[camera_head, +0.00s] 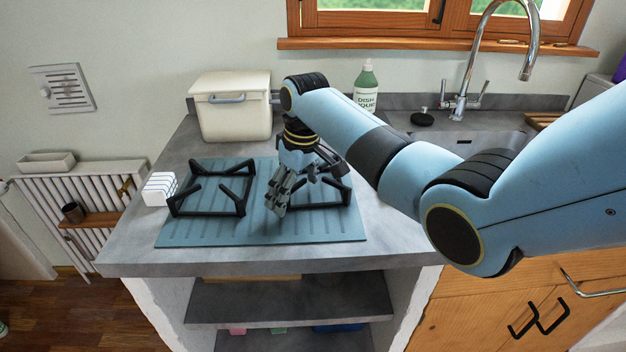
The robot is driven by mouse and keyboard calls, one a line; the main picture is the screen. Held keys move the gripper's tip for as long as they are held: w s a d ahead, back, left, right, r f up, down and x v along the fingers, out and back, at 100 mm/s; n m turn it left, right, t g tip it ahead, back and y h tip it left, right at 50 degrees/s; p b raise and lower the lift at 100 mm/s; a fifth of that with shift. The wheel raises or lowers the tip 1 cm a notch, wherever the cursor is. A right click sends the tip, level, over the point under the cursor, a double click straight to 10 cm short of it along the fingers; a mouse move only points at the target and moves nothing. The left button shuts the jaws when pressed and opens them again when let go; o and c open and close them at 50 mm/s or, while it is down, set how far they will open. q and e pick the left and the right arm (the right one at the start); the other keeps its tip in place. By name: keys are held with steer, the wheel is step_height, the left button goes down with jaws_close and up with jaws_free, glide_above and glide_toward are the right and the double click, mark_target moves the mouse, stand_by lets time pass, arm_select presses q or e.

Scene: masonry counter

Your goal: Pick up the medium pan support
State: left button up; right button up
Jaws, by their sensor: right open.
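Two black pan supports lie on a ribbed blue-green mat (310,231) on the grey counter. The left pan support (241,203) is a square frame with inward prongs and is in full view. The right pan support (322,205) is partly hidden behind my right gripper and forearm. I cannot tell for sure from their sizes which is the medium one. My right gripper (279,207) points down, open and empty, over the mat at the left side of the right pan support. I cannot tell whether it touches that support. My left gripper is out of view.
A cream bread bin (233,113) stands behind the mat, and a white ribbed block (159,189) stands at its left. A green soap bottle (366,86), a black stopper (422,118) and the sink tap (462,99) are at the back right. Bare counter borders the mat.

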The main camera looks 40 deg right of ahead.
steer(key=shift+f, duration=0.1)
steer(key=c, duration=1.6)
